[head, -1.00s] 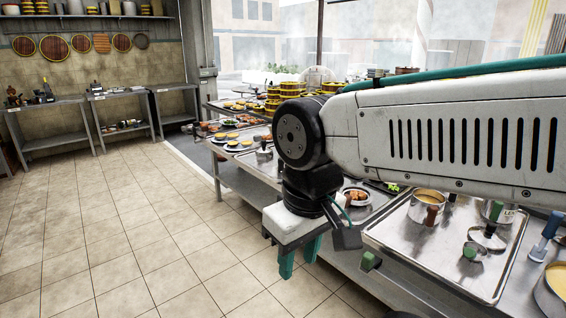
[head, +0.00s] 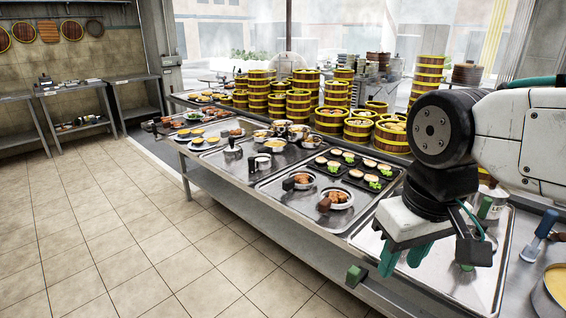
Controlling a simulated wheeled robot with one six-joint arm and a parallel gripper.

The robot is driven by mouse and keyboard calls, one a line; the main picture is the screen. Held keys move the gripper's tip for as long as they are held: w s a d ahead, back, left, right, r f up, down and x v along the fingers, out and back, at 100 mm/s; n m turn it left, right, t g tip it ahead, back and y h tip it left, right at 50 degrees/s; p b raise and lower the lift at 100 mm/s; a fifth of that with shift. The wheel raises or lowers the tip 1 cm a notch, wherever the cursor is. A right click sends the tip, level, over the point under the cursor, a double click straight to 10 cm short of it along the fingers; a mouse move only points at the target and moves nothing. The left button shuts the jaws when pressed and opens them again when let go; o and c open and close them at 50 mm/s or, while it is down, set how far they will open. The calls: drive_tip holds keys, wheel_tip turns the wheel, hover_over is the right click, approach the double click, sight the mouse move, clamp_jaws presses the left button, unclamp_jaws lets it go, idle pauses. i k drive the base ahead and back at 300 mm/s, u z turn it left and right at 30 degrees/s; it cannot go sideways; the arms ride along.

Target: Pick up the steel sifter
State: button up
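I cannot pick out the steel sifter for certain in the head view. My gripper (head: 402,263) hangs fingers down over the near right part of the steel counter. Its two green fingers stand apart with nothing between them. The gripper and arm cover much of the right-hand steel tray (head: 440,285). A small green piece (head: 467,267) shows just below the gripper's dark side part. What it belongs to is mostly hidden.
A labelled steel pot (head: 491,205) stands partly behind my arm. A blue-handled tool (head: 540,236) and a yellow-filled pot (head: 556,283) are at the right. Bamboo steamers (head: 330,120) are stacked behind. Dishes (head: 336,198) fill trays further left. The tiled floor (head: 130,240) is clear.

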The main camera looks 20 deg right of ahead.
sight(261, 162)
drive_tip(key=u, duration=1.2)
drive_tip(key=i, duration=2.15)
drive_tip(key=z, duration=3.05)
